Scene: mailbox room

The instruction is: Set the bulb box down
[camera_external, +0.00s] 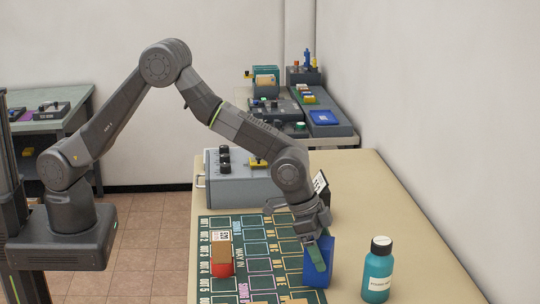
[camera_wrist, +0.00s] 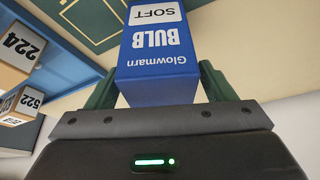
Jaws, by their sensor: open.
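The blue bulb box (camera_external: 321,272) stands upright at the right edge of the green printed mat (camera_external: 260,221) on the table. In the wrist view the bulb box (camera_wrist: 153,48) shows the words "Glowmarn BULB SOFT" upside down. My gripper (camera_external: 318,254) points down over the box from above. In the wrist view my gripper (camera_wrist: 157,84) has one green finger on either side of the box, and its jaws are open. One finger hides part of the box in the external view. Whether the fingers still brush the box's sides I cannot tell.
A red and tan box (camera_external: 221,256) stands on the mat to the left. A teal bottle (camera_external: 378,272) with a black cap stands close to the right. A grey control box (camera_external: 238,180) with knobs is behind. The table's right side is mostly clear.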

